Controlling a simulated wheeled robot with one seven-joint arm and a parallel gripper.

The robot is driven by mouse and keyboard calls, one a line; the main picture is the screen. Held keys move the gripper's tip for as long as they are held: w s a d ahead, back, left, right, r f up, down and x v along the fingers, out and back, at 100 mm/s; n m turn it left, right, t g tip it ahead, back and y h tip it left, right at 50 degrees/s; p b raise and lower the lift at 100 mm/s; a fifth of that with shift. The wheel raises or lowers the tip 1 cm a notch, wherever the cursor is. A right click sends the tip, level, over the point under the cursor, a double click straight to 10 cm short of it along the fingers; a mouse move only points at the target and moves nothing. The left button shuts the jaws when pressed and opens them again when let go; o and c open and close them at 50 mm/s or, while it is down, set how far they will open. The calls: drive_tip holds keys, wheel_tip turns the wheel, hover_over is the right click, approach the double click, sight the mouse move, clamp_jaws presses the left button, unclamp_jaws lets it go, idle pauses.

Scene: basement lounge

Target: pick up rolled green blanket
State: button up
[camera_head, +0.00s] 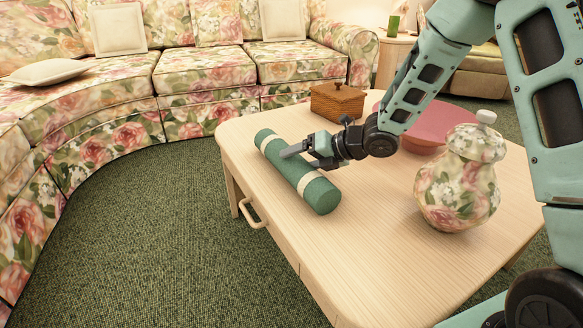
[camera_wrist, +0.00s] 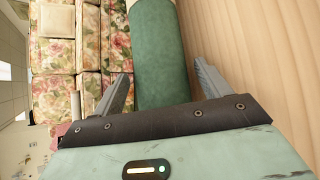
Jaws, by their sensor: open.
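The rolled green blanket (camera_head: 299,174) lies on the wooden coffee table, near its left edge. It is a thick green cylinder with two pale bands. My gripper (camera_head: 297,152) reaches in from the right, at the blanket's middle in the head view. In the wrist view the green blanket (camera_wrist: 159,58) runs up from between the two fingers of my open gripper (camera_wrist: 163,88). One finger is on each side of the roll, with a visible gap on the right. I cannot tell whether the fingers touch it or how far down they reach.
On the coffee table (camera_head: 372,270) stand a wooden box (camera_head: 337,103), a pink bowl (camera_head: 425,130) partly behind my arm, and a floral lidded jar (camera_head: 456,190). A floral sofa (camera_head: 207,72) curves behind. The table's front is clear.

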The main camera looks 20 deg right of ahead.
drive_tip(key=c, duration=0.9)
drive_tip(key=shift+c, duration=0.2)
